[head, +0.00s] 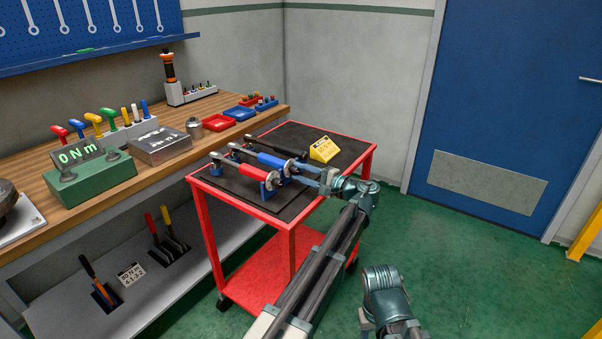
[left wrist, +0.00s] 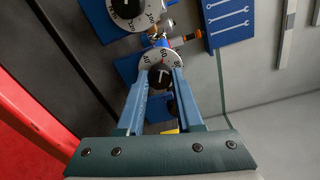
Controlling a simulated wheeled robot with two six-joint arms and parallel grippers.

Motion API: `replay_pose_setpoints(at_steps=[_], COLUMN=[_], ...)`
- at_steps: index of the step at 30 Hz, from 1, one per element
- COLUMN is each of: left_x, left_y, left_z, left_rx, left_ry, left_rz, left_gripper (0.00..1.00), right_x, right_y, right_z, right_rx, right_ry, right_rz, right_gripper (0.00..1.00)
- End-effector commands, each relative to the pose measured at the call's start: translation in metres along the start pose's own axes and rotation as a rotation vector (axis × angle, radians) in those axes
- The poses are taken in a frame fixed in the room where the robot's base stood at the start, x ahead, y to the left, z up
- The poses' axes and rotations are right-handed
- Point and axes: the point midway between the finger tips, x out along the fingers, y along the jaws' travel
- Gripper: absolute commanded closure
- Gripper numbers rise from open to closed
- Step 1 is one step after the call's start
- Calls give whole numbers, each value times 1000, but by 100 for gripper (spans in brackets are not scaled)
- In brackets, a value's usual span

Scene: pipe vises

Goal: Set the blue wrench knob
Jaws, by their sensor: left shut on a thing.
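My left gripper (head: 301,171) reaches in from the right, at the blue wrench's near end. In the left wrist view, a white numbered dial (left wrist: 158,57) faces me with a dark knob (left wrist: 160,78) in front of it, marked with a white line. The left gripper (left wrist: 161,75) is shut on this knob, one finger on each side. My right gripper is not visible; only part of that arm shows at the bottom.
The red cart (head: 207,221) carries a yellow sign (head: 323,149) behind my left gripper. A second dial (left wrist: 130,8) is close by in the left wrist view. The workbench (head: 35,177) holds a green display box (head: 92,182) reading 0 Nm. Green floor (head: 470,265) is free at right.

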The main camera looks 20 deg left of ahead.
Motion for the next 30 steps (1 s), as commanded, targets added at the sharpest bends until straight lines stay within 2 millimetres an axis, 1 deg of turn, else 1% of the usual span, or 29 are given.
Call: replay_pose_setpoints(at_steps=[12,13,17,18,30], left_x=[-1,-1,-1,0,0], left_y=[1,1,0,0,0], left_z=[0,0,0,0,1], left_rx=[4,4,4,4,4], left_ry=[2,2,1,1,0], left_rz=[2,2,2,2,1], left_gripper=[100,61,38,34,34], right_x=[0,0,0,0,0], right_y=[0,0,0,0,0], right_z=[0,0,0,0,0], right_rx=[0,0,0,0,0], right_ry=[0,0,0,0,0], right_rz=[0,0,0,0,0], right_gripper=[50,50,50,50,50])
